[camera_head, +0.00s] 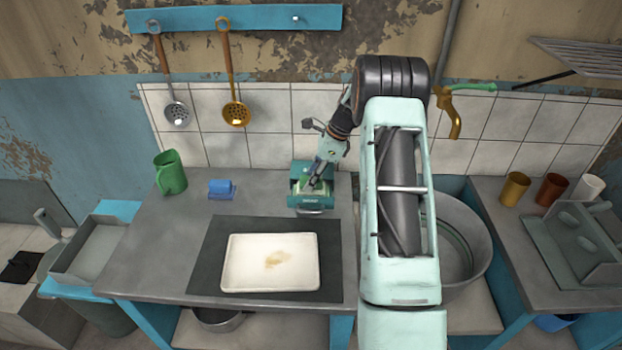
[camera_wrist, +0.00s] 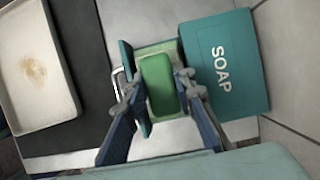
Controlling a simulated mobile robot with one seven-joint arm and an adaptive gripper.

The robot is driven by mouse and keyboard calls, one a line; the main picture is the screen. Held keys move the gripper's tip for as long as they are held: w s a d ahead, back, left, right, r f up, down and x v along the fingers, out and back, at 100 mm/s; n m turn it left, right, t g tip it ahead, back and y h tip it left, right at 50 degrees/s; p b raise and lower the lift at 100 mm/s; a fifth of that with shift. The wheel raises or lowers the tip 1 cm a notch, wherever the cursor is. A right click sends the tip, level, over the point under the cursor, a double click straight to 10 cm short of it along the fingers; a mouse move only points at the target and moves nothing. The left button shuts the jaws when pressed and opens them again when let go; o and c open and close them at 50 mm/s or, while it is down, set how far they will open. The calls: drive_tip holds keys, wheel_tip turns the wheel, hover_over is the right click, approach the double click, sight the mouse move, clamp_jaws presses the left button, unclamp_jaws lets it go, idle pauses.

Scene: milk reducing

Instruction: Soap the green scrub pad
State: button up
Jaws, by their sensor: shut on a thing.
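The green scrub pad (camera_wrist: 158,88) is a small green block between my two fingers in the wrist view. My gripper (camera_wrist: 157,80) is shut on it, one finger on each side. The teal soap box (camera_head: 311,203) stands near the wall on the counter, and my gripper (camera_head: 316,181) points down into its top. In the wrist view its flat panel marked SOAP (camera_wrist: 227,65) lies to the right of the pad. The pad is over or within the box opening; whether it touches the soap is hidden.
A white stained tray (camera_head: 240,278) lies on a dark mat (camera_head: 205,262) in front of the box. A blue block (camera_head: 221,189) and green mug (camera_head: 170,174) stand to the left. A large metal basin (camera_head: 478,258) is on the right. The counter left of the mat is clear.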

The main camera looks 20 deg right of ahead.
idle(0.5)
drive_tip(key=shift+r+p, duration=2.5)
drive_tip(key=shift+r, duration=1.05)
drive_tip(key=s+a+r+n+g+h+p, duration=0.1)
drive_tip(key=s+a+r+n+g+h, duration=0.1)
drive_tip(key=s+a+n, duration=0.4)
drive_tip(key=s+a+r+n+g+h+p, duration=0.1)
drive_tip(key=s+a+r+n+g+h, duration=0.1)
drive_tip(key=s+a+n+g, duration=0.2)
drive_tip(key=s+a+n, duration=0.3)
drive_tip(key=s+n, duration=0.5)
drive_tip(key=n, duration=0.4)
drive_tip(key=shift+s+r+n, duration=0.2)
drive_tip(key=shift+s+n, duration=0.1)
